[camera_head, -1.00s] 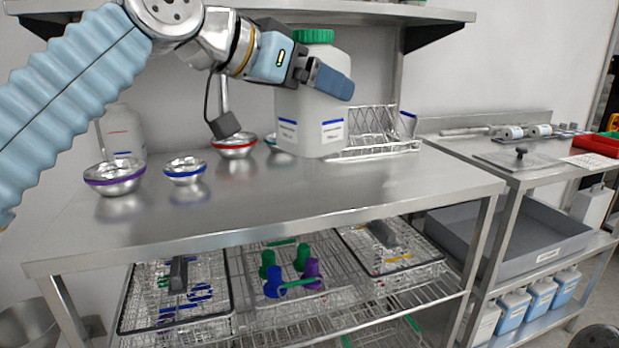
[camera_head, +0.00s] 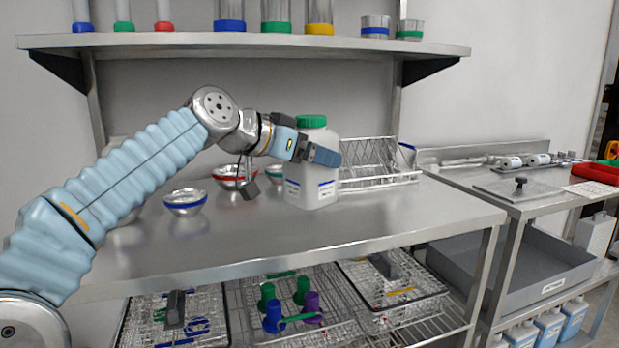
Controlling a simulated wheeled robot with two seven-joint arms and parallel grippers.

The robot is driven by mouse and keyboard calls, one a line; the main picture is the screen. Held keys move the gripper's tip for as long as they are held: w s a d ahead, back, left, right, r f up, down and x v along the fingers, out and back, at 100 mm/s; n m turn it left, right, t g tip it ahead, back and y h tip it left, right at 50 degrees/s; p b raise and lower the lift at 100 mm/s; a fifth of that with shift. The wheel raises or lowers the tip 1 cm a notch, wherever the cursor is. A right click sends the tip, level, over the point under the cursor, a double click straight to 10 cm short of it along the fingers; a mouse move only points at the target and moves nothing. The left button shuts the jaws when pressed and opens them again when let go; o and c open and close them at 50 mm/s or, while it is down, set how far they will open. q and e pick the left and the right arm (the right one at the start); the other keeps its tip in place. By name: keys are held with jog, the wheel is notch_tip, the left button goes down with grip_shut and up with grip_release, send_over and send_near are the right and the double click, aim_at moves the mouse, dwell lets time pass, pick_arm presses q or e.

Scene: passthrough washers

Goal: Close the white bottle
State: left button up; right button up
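The white bottle (camera_head: 297,177) has a green cap (camera_head: 311,121) on top and blue-striped labels. It stands upright and appears to rest on the steel table, left of the wire rack. My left gripper (camera_head: 312,152) reaches in from the left at the bottle's upper part. One blue-padded finger lies across the front of the bottle; the other finger is hidden. The gripper appears shut on the bottle. How tightly the cap sits cannot be told. My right gripper is out of view.
The wire rack (camera_head: 375,178) stands right of the bottle. A blue-rimmed bowl (camera_head: 185,207) and a red-rimmed bowl (camera_head: 228,184) are to its left. A shelf (camera_head: 240,44) with cylinders hangs above. The front of the table (camera_head: 300,228) is clear. Wire baskets sit below.

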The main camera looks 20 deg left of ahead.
pick_arm(q)
jog(key=f, duration=0.1)
jog(key=w+f, duration=0.1)
jog(key=f, duration=0.1)
jog(key=f+b, duration=0.1)
jog(key=shift+w+a+f, duration=0.2)
jog(key=shift+w+a, duration=0.05)
jog(key=shift+w, duration=0.05)
jog(key=shift+f, duration=0.3)
jog(key=shift+f, duration=0.25)
jog(key=o, duration=1.7)
jog(key=shift+r, duration=0.1)
jog(key=shift+r, duration=0.1)
